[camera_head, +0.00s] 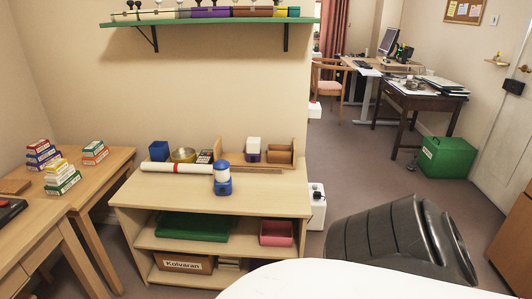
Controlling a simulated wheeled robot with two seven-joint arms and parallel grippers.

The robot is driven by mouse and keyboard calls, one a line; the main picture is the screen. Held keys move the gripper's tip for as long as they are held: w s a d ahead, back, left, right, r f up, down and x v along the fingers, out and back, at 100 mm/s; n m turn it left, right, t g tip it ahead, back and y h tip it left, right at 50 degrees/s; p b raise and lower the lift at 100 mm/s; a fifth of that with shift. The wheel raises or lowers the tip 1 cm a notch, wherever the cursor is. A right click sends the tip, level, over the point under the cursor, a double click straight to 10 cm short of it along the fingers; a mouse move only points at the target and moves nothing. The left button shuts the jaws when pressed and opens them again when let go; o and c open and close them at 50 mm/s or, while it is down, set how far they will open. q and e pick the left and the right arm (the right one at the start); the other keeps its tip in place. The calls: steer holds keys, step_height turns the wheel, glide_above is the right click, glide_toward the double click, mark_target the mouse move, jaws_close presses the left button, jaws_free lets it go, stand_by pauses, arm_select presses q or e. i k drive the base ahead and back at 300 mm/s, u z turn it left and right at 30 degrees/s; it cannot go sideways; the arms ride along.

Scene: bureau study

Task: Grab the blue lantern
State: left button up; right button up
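The blue lantern (222,180) stands upright on the light wooden shelf unit (140,193), near the front edge of its top. It has a blue base, a pale middle and a blue top. Neither my left nor my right gripper is in view.
Behind the lantern are a blue box (158,151), a brass bowl (183,155) and wooden holders (279,154). A green wall shelf (213,20) hangs above. Tables with stacked boxes (62,178) stand left.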

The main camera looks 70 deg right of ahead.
mark_target(223, 180)
steer(key=z, duration=1.35)
steer(key=k, duration=0.6)
steer(key=u, duration=0.85)
steer(key=i, duration=1.45)
steer(key=z, duration=0.95)
steer(key=i, duration=1.5)
steer(key=z, duration=1.1)
